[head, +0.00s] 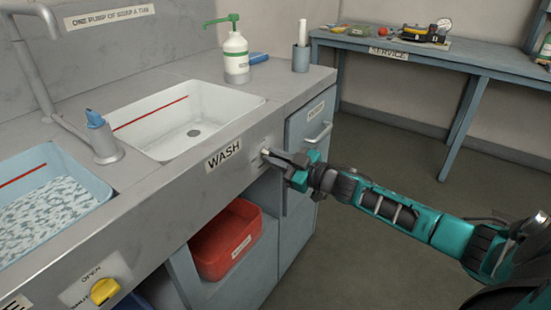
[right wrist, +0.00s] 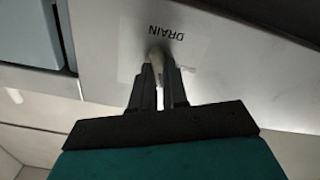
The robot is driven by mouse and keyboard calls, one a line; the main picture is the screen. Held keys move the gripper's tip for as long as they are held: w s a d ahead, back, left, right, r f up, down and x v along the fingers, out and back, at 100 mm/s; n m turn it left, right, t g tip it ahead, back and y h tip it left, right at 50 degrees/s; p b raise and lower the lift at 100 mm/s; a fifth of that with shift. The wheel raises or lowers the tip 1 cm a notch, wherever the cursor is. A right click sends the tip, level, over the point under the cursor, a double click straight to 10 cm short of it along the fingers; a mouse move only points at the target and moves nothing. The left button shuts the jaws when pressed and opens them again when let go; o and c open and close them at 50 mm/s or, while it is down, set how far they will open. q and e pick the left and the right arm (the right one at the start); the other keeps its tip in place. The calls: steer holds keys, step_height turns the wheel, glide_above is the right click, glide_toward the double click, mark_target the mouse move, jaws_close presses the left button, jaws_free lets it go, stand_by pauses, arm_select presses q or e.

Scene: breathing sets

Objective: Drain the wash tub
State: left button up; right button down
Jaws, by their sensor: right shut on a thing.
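The wash tub (head: 232,108) is the white basin behind the WASH label (head: 223,155) in the head view. Its floor and round grey drain (head: 193,133) show, and a red line runs along its wall. I see no suds in it; clear water I cannot tell. A small pale drain knob (right wrist: 155,59) sits on the counter front by the DRAIN label in the right wrist view. My right gripper (head: 271,156) is shut on this knob; its fingers (right wrist: 160,75) also show in the wrist view. My left gripper is out of view.
A blue tub (head: 92,188) with foamy water is at left, with a faucet (head: 60,90) between the tubs. A yellow knob (head: 104,290) is below it. A red bin (head: 228,240) sits under the counter. A soap pump (head: 236,58) stands behind. The floor at right is clear.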

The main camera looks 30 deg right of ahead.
steer(key=shift+n, duration=0.3)
steer(key=shift+s+a+f+n+b, duration=0.1)
steer(key=shift+n+b, duration=0.1)
steer(key=shift+n, duration=1.9)
steer(key=shift+w+d+f+n+b, duration=0.1)
steer(key=shift+n+b, duration=0.05)
steer(key=shift+n, duration=1.95)
steer(key=shift+s+a+f+n+b, duration=0.1)
steer(key=shift+n+b, duration=0.1)
steer(key=shift+n, duration=1.9)
steer(key=c, duration=1.1)
jaws_free()
steer(key=shift+r, duration=0.1)
steer(key=shift+c, duration=0.2)
steer(key=p+v, duration=0.1)
steer(key=v, duration=1.2)
